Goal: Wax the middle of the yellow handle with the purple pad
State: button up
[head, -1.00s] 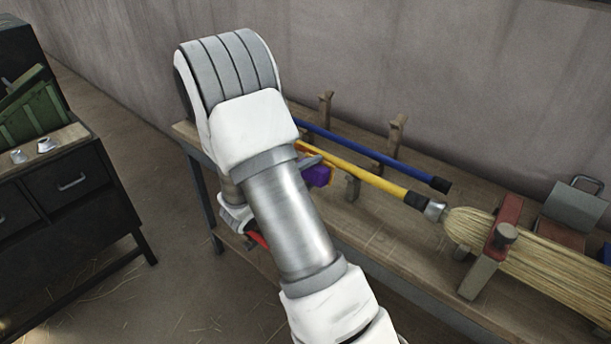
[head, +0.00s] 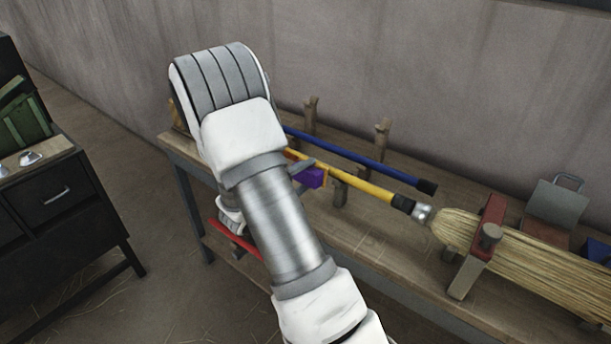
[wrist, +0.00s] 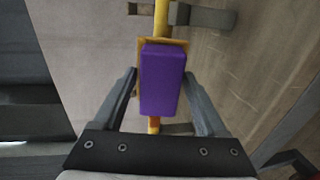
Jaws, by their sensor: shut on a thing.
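The yellow handle (head: 368,188) of a straw broom (head: 520,248) lies along the workbench, with a black collar and metal ferrule at its right end. My gripper (wrist: 162,82) is shut on the purple pad (wrist: 163,80), one finger on each side; the pad also shows in the head view (head: 309,179). The pad has an orange-yellow layer at its far edge. It lies over the handle (wrist: 161,18) in the wrist view, hiding part of it. I cannot tell if they touch. My arm hides the handle's left end in the head view.
A blue pole (head: 360,158) lies behind the handle, by upright wooden pegs (head: 381,140). A red-faced clamp (head: 478,240) grips the straw on the bench (head: 385,250). A dark cabinet (head: 75,215) stands at left, with open floor between.

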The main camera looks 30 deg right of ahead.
jog(key=shift+b+x, duration=0.55)
jog(key=shift+x, duration=0.25)
jog(key=shift+w, duration=0.15)
jog(key=w+b, duration=0.1)
jog(key=w+a+b, duration=0.1)
jog(key=w, duration=0.1)
jog(key=shift+w+a, duration=0.25)
jog(key=shift+f+b, duration=0.1)
jog(key=shift+b, duration=0.2)
jog(key=shift+d, duration=0.1)
jog(key=shift+s+d+b, duration=0.25)
jog(key=shift+s+b, duration=0.25)
jog(key=shift+s, duration=0.1)
jog(key=shift+s+d+b, duration=0.25)
jog(key=shift+s+b, duration=0.2)
jog(key=shift+s, duration=0.15)
jog(key=shift+s+d+b, duration=0.3)
jog(key=shift+s, duration=0.4)
